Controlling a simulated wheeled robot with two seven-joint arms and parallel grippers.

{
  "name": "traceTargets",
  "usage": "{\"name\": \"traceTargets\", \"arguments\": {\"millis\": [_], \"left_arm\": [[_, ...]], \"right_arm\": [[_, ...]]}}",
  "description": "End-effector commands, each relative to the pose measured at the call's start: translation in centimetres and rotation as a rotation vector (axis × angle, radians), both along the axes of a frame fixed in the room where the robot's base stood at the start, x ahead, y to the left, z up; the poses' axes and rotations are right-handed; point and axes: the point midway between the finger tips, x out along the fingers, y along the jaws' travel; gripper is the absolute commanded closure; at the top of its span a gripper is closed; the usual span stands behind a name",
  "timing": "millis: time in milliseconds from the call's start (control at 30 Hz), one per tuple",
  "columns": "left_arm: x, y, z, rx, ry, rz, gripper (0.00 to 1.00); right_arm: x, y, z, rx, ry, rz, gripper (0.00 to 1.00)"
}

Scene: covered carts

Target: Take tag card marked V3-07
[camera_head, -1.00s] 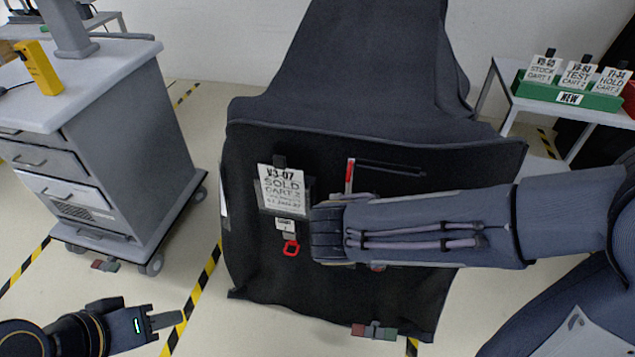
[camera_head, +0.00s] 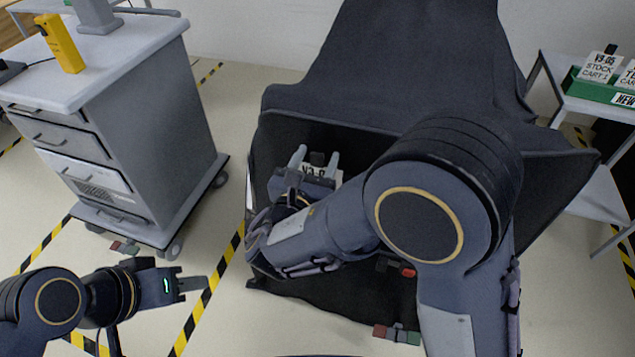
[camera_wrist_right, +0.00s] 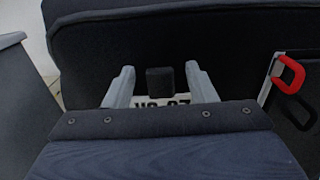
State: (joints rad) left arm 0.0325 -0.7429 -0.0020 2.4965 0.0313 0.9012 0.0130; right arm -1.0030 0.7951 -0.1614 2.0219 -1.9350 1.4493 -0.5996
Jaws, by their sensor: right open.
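The tag card marked V3-07 (camera_head: 310,171) sits on the front of the dark covered cart (camera_head: 400,60). Most of it is hidden behind my right gripper and arm. In the right wrist view only the top strip of the card (camera_wrist_right: 160,101) shows, with a black tab (camera_wrist_right: 159,82) above it. My right gripper (camera_head: 318,158) is open, its two fingers on either side of the tab and the card's top edge. Whether the fingers touch the card cannot be told. My left gripper (camera_head: 195,285) is at the lower left, away from the cart; its finger gap is not clear.
A grey drawer cart (camera_head: 150,110) with a yellow device (camera_head: 60,44) stands at the left. At the right, a green box (camera_head: 600,88) with other tag cards is on a table. A red hook (camera_wrist_right: 290,72) shows in the right wrist view.

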Motion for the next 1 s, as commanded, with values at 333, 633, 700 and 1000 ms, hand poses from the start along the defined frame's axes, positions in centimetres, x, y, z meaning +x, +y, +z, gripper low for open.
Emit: {"name": "traceTargets", "arguments": {"millis": [333,633,700,1000], "left_arm": [[0.01,0.00,0.08,0.000,0.000,0.000,0.64],[0.01,0.00,0.08,0.000,0.000,0.000,0.64],[0.01,0.00,0.08,0.000,0.000,0.000,0.64],[0.00,0.00,0.09,0.000,0.000,0.000,0.64]], "right_arm": [[0.93,-0.31,-0.03,0.000,0.001,0.000,0.49],[0.91,-0.31,-0.03,0.000,0.001,0.000,0.88],[0.91,-0.31,-0.03,0.000,0.001,0.000,0.98],[0.91,-0.31,0.02,0.000,0.001,0.000,1.00]]}}
